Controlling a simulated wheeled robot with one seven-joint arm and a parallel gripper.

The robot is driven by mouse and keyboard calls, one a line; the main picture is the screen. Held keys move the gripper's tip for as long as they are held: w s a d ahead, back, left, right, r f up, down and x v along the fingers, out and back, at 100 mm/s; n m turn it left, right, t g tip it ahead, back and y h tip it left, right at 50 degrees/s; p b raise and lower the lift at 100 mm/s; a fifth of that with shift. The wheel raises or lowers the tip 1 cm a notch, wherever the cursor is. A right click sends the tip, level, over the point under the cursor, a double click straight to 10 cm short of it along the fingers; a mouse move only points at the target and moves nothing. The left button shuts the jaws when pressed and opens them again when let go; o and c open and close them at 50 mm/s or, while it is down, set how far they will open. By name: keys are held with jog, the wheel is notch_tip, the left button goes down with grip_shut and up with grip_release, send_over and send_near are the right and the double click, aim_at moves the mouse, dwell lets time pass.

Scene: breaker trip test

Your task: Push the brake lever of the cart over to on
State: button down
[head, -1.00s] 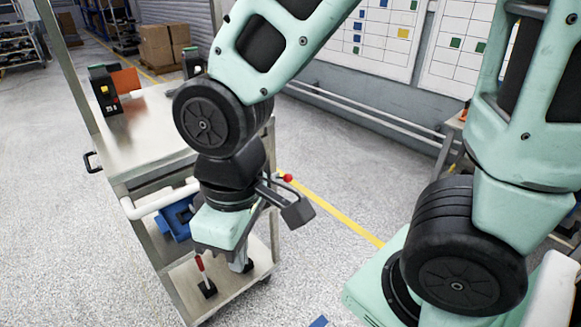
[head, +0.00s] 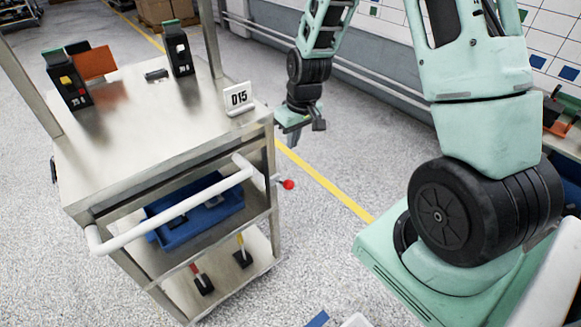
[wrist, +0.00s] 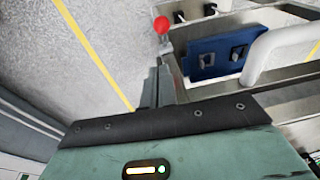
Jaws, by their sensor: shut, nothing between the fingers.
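The metal cart (head: 150,135) stands at left in the head view, with a white push handle (head: 170,208) at its front. The brake lever (head: 288,184) has a red ball knob and sticks out from the cart's right side. In the wrist view the red knob (wrist: 161,25) is at the top, beyond my fingers. My gripper (head: 294,140) is beside the cart's right far corner, above and beyond the knob and apart from it. Its shut fingers (wrist: 152,88) show small in the wrist view, with nothing between them. The lever's on and off marks cannot be read.
Breaker units (head: 69,80) and a "015" sign (head: 238,97) stand on the cart top. A blue bin (head: 195,212) sits on the middle shelf. Red- and yellow-handled items are on the bottom shelf. Open floor with a yellow line (head: 325,182) lies right of the cart.

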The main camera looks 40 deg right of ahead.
jog(key=p, duration=0.1)
send_over(283, 183)
jog(key=d, duration=0.2)
jog(key=f, duration=0.9)
jog(key=shift+s+f, duration=0.2)
jog(key=shift+f, duration=0.15)
jog(key=shift+s+f+p, duration=0.15)
jog(key=shift+f+p, duration=0.15)
jog(key=shift+f, duration=0.25)
jog(key=shift+f, duration=0.1)
